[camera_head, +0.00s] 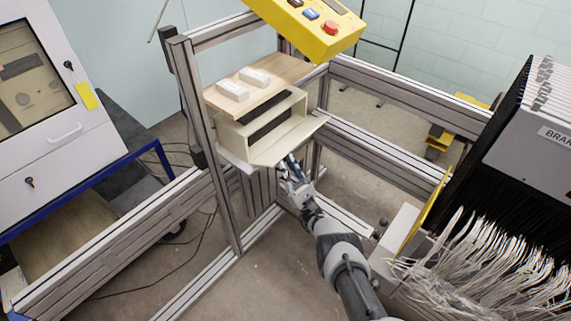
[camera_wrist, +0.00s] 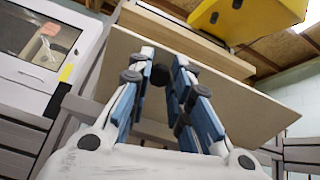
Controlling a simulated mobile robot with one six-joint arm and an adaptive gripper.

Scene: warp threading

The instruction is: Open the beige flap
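The beige flap (camera_head: 289,142) is the front panel of a beige box (camera_head: 262,118) on a shelf of the metal frame. In the head view it is swung outward and slopes away from the box front, whose inside shows. In the wrist view its flat underside (camera_wrist: 235,97) spans the picture above my gripper. My gripper (camera_head: 288,160) is just below the flap's outer edge. I cannot tell whether the fingertips touch the underside.
A wooden board (camera_head: 257,80) with white blocks lies on top of the box. A yellow control box (camera_head: 309,25) with buttons hangs above. Metal posts (camera_head: 205,150) and rails surround the shelf. White threads (camera_head: 480,265) and a dark machine stand at right.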

